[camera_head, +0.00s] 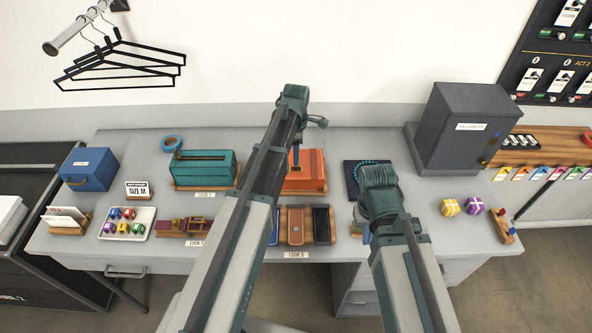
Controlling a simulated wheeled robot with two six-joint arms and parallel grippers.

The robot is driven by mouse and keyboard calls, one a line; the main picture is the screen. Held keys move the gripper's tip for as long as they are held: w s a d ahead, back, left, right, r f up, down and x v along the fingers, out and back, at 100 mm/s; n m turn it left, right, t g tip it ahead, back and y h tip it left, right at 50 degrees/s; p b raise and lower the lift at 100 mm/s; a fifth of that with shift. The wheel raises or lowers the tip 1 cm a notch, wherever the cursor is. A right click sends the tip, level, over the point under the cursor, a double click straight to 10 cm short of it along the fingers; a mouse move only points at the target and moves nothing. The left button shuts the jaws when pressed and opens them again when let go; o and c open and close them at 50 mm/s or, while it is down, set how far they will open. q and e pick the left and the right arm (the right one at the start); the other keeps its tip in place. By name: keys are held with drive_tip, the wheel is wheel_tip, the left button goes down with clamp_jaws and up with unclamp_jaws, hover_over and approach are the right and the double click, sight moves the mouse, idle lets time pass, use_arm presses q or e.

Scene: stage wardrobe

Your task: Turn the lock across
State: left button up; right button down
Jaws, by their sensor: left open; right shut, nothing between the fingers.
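A dark grey box (455,138) with a label on its front stands at the back right of the table. A small brass-coloured piece (491,146), which looks like its lock, sits near the right edge of its front. My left gripper (296,163) points down at an orange box (312,172) at the table's middle, partly hidden by my arm; it is open. I cannot tell whether it touches the box. My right gripper (362,214) is low in front of a dark blue pad (355,178), left of the grey box. It is shut and empty, mostly hidden by its wrist.
A teal box (204,169), a blue box (88,169) and a tray of coloured blocks (127,223) stand on the left. Black hangers (120,68) hang at upper left.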

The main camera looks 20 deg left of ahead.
sight(296, 168)
use_arm(q)
wheel_tip(296, 168, down, 4)
drive_tip(key=b, duration=0.3)
drive_tip(key=shift+f, duration=0.15)
drive_tip(key=shift+c, duration=0.3)
clamp_jaws()
